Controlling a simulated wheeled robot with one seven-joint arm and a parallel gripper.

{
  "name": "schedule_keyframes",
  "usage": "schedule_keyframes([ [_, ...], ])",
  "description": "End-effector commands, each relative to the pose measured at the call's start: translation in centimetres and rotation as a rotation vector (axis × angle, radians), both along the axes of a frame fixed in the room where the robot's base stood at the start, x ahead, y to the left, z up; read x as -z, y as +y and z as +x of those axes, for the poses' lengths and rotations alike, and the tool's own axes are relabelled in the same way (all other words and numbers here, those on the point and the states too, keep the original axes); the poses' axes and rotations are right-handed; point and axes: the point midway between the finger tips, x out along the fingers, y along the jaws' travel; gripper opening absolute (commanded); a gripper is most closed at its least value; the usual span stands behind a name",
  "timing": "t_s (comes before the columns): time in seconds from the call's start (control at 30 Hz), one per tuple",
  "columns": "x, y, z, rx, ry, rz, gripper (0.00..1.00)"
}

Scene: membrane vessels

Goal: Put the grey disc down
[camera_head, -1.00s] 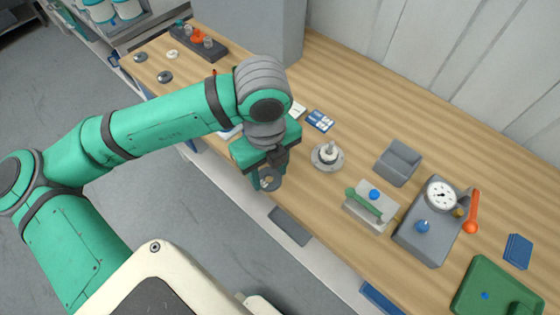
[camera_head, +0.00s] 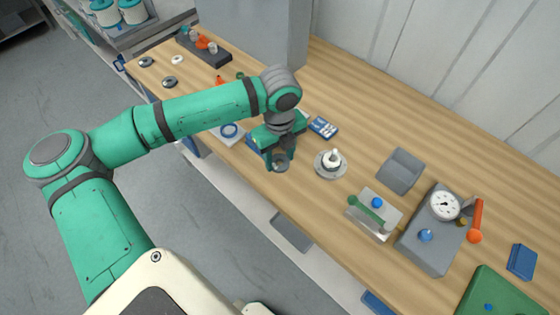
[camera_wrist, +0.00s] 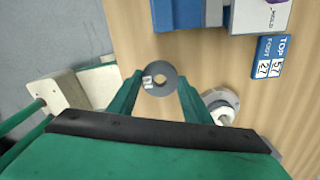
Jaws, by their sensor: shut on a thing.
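My gripper (camera_head: 279,160) is shut on the grey disc (camera_head: 281,166). The disc also shows in the wrist view (camera_wrist: 170,78) as a ring with a central hole and a small white label on its left side, between the two green fingers. In the head view the gripper and disc are over the front part of the wooden table (camera_head: 300,215). I cannot tell whether the disc touches the table.
A round metal base with a white knobbed part (camera_head: 331,162) stands close to the right of my gripper. A blue-and-white card (camera_head: 323,127) lies behind it. A clamp block (camera_head: 374,213), grey cradle (camera_head: 400,171) and dial gauge block (camera_head: 437,230) stand further right.

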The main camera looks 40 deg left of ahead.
Motion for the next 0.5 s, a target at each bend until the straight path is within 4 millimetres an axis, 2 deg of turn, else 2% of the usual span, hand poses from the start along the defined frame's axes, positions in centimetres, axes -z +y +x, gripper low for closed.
schedule_keyframes([
  [0.17, 1.0, 0.4, 0.8, -0.001, 0.000, -0.001, 0.23],
  [0.33, 3.5, 0.4, 0.7, -0.001, 0.002, -0.002, 0.23],
  [0.5, 4.1, 0.4, 0.8, 0.000, -0.001, 0.000, 0.23],
])
